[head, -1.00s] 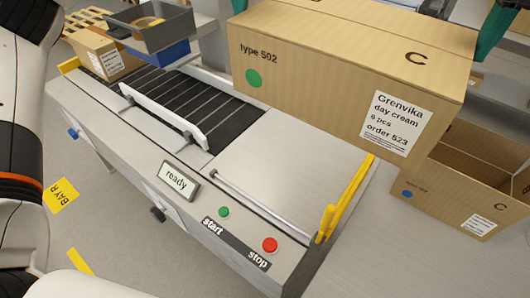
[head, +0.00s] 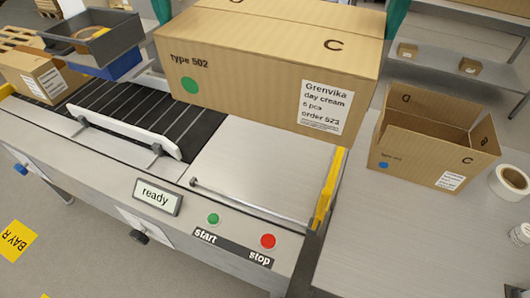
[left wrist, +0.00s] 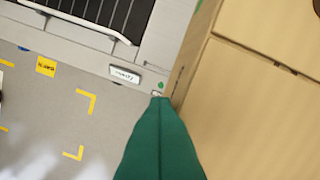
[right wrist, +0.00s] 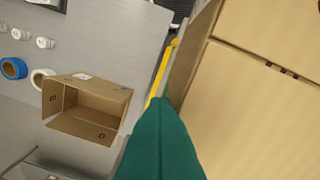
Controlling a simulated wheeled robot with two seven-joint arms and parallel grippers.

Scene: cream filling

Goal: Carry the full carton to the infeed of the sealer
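The full carton (head: 245,85), brown with a green dot, "type 502" and a Grenvika day cream label, hangs level above the metal infeed plate (head: 250,165) of the sealer (head: 90,165). My left gripper (head: 161,9) and right gripper (head: 396,16) flank its sides, mostly hidden behind it in the head view. In the left wrist view the green fingers (left wrist: 160,105) are together beside the carton (left wrist: 250,100). In the right wrist view the green fingers (right wrist: 160,105) are likewise together beside the carton (right wrist: 255,100). The sealer's display reads "ready".
An open empty carton (head: 415,155) and a tape roll (head: 511,182) sit on the right table. A yellow guide (head: 328,190) stands at the plate's right edge. A white rail (head: 130,135) runs along the black rollers (head: 115,105). Another carton (head: 32,78) is at the far left.

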